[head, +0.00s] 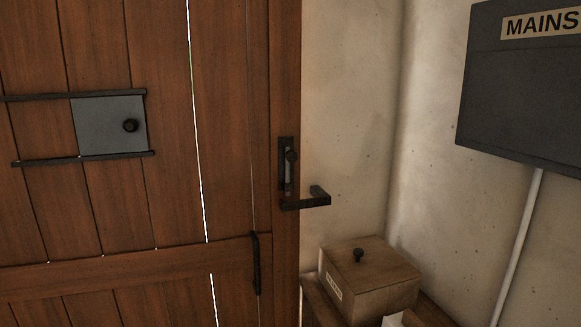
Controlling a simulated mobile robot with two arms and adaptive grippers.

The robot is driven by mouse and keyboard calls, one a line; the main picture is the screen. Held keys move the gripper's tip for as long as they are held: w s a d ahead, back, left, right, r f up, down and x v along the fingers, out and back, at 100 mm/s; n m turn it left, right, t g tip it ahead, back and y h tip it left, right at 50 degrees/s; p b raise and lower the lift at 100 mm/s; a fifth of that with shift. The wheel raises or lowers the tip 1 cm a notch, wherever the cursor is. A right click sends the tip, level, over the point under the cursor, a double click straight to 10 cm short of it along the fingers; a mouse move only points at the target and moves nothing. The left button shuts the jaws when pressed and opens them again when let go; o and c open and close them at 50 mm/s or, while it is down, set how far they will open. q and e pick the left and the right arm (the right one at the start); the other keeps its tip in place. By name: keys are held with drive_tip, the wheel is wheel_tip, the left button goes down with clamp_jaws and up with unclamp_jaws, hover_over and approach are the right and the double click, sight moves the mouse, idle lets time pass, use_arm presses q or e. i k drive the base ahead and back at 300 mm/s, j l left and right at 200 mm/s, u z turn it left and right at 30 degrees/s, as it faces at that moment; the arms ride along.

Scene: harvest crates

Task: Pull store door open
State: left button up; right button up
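The store door (165,200) is brown wooden planks and fills the left half of the head view. It looks shut, with thin bright gaps between some planks. A black lever handle (308,201) on a dark plate sits near its right edge and points right. A dark vertical pull bar (256,263) is lower and left of the lever. A grey sliding plate with a black knob (110,125) sits between two dark rails on the upper left of the door. Neither of my grippers shows in the view.
A wooden box (372,279) with a black knob on its lid stands on a wooden surface right of the door. A dark box marked MAINS (520,85) hangs on the plaster wall, with a pale pipe (518,245) running down from it.

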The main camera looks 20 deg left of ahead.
sight(114, 240)
drive_tip(key=u, duration=1.55)
